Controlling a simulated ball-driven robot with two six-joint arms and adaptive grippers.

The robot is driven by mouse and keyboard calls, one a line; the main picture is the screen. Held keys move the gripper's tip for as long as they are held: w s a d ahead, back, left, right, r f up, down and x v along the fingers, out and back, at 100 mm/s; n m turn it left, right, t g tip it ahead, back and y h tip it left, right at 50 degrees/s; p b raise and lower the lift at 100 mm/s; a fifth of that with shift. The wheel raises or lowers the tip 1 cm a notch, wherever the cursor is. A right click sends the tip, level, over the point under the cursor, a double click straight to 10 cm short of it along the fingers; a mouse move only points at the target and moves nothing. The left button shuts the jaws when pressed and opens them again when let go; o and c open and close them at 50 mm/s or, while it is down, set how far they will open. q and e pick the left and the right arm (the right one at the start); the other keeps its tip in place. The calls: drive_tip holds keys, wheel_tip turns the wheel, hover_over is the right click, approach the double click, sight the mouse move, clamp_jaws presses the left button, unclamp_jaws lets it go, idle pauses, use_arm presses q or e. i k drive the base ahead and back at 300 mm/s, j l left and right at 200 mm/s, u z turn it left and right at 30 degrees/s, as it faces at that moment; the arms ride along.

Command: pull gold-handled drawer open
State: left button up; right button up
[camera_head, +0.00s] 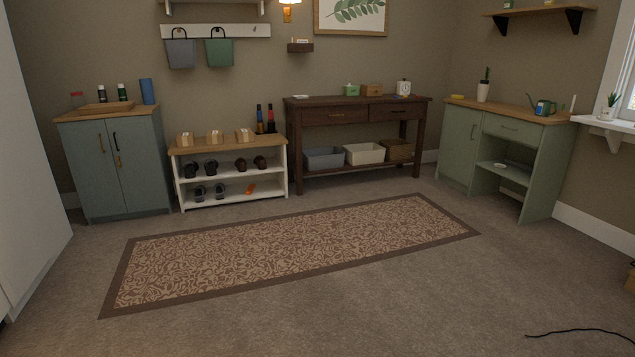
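A dark wood console table (289,125) stands against the back wall with two drawers side by side, both looking shut. Its left drawer (318,118) has a small coppery or gold-toned handle. The handle on its right drawer (380,112) is small and hard to make out. A green desk (455,145) at the right has one drawer (495,126) under its wooden top, also looking shut, with a thin brass-toned handle. I cannot tell for certain which handle is the gold one. Neither of my grippers is in view.
A patterned rug (290,250) lies on open grey carpet (400,305). A low shoe bench (178,190) and a blue-grey cabinet (90,170) stand at the left. Bins, including a white one (363,154), sit under the console. A black cable (580,331) lies at the lower right.

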sight(329, 114)
drive_tip(key=i, duration=5.3)
